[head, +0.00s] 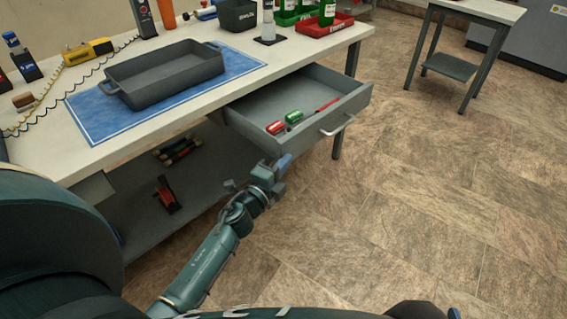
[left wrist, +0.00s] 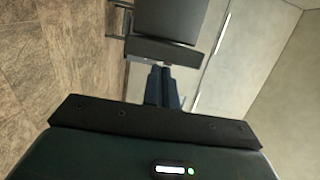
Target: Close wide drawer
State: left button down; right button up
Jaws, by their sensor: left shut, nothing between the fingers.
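The wide drawer (head: 310,118) is pulled out from under the workbench on its front side, in the head view. It has a silver bar handle (head: 338,126) on its front. A red item, a green item and a red-handled tool lie inside it. My left gripper (head: 284,162) is shut and empty, low in front of the bench, near the drawer's left front corner and apart from the handle. In the left wrist view the closed fingers (left wrist: 163,88) point away from the camera, toward grey surfaces. My right gripper is not in view.
The workbench (head: 50,165) carries a grey tray (head: 165,74) on a blue mat (head: 90,120), bottles and small bins. A lower shelf (head: 150,215) holds a few tools. A small side table (head: 450,65) stands at the back right. The tiled floor right of the drawer is clear.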

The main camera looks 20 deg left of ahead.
aim_at(240, 124)
pick_arm(q)
jog(key=shift+a, duration=0.15)
